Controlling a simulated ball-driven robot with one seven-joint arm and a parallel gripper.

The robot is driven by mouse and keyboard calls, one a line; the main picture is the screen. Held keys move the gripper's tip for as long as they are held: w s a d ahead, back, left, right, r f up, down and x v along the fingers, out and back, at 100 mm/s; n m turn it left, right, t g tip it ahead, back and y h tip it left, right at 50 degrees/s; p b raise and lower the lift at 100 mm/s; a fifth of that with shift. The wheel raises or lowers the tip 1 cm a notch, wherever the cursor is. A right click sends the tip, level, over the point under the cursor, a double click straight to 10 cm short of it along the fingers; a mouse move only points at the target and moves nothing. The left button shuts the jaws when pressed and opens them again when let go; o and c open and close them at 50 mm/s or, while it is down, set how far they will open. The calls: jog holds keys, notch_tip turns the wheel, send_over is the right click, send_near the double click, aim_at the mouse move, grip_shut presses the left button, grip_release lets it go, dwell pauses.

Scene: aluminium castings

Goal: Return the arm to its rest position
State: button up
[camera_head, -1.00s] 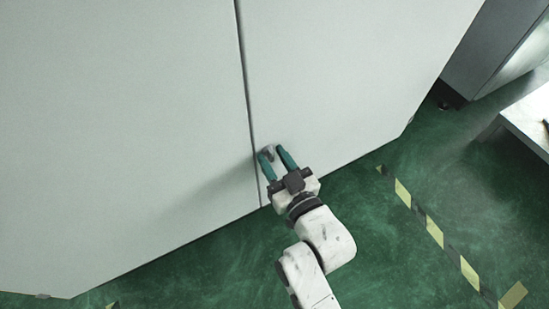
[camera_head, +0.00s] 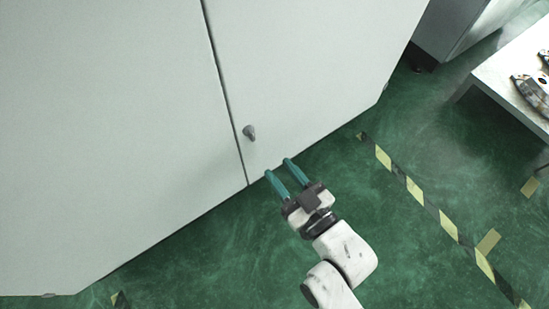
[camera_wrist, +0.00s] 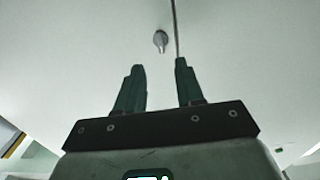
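My gripper (camera_head: 281,167) is open and empty, its two teal fingers apart and pointing at the lower part of a large white cabinet (camera_head: 110,130). The cabinet's grey knob (camera_head: 249,132) sits on the right door close to the seam between the doors. In the head view the fingertips are below and to the right of the knob, clear of it. In the wrist view the knob (camera_wrist: 160,41) shows beyond the gap between the fingers (camera_wrist: 160,66), with the door seam to its right. The two doors look closed along the seam.
The green floor (camera_head: 420,120) is open to the right of my arm. Yellow-black striped tape (camera_head: 415,190) runs across it. A white table (camera_head: 500,75) with a metal part (camera_head: 530,92) stands at the right edge, and a grey cabinet (camera_head: 440,30) stands at the top right.

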jog(key=shift+s+d, duration=0.1)
jog(key=shift+s, duration=0.05)
dwell(0.5)
jog(key=s+d+f+m+g+h, duration=0.25)
jog(key=d+f+h, duration=0.2)
jog(key=d, duration=0.25)
jog(key=s+d+f+m+g+h, duration=0.1)
jog(key=d+f+g+h, duration=0.3)
jog(key=d, duration=0.4)
jog(key=s+d+f+m+g+h, duration=0.2)
jog(key=s+d+m+g, duration=0.2)
jog(key=s+d+g, duration=0.55)
jog(key=s+r+t+p, duration=0.1)
jog(key=s+r+p, duration=0.1)
jog(key=r+p, duration=1.4)
jog(key=s+r+t+p, duration=0.1)
jog(key=s+r+p, duration=0.1)
jog(key=r+p, duration=1.3)
jog(key=shift+s+d+r+p, duration=0.15)
jog(key=shift+s+r+p, duration=0.15)
jog(key=shift+p, duration=0.3)
